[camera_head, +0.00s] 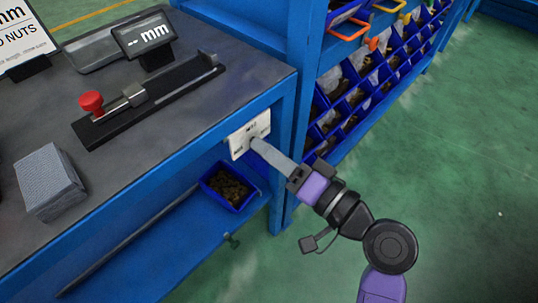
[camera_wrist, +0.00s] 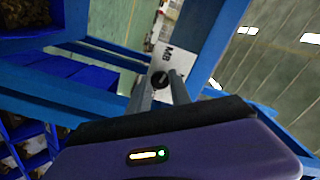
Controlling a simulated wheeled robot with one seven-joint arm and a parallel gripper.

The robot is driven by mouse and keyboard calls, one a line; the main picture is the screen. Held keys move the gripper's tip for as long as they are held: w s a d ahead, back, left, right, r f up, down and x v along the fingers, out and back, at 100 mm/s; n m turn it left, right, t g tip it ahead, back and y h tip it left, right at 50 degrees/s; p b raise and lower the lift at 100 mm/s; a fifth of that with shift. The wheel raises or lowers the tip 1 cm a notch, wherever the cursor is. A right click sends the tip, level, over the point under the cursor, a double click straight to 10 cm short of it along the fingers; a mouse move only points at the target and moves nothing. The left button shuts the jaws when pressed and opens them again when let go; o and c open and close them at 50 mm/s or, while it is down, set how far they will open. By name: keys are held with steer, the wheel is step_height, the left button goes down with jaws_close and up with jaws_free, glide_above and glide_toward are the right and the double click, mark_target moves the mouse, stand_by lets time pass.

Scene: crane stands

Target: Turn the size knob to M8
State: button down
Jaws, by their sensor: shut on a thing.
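The size knob shows in the wrist view as a small round black knob (camera_wrist: 160,79) on a white plate (camera_head: 238,146), with a label that looks like M8 beside it. The plate is fixed to the blue end of the workbench, just under the top. My gripper (camera_head: 257,144) reaches in from the lower right and is shut on the knob, its two fingers on either side of it in the wrist view (camera_wrist: 160,88). In the head view the fingertips hide the knob, and the plate's small lettering is unreadable. Which size the knob points at cannot be told.
A blue bin (camera_head: 229,187) of small parts sits below the plate. A bin rack (camera_head: 375,80) stands behind. Green floor is clear at right.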

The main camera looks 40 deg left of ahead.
steer(key=shift+f, duration=0.1)
stand_by(0.3)
steer(key=c, duration=1.2)
jaws_free()
steer(key=shift+d, duration=0.15)
steer(key=d, duration=0.7)
steer(key=shift+s+d+p, duration=0.25)
steer(key=shift+s+p, duration=0.05)
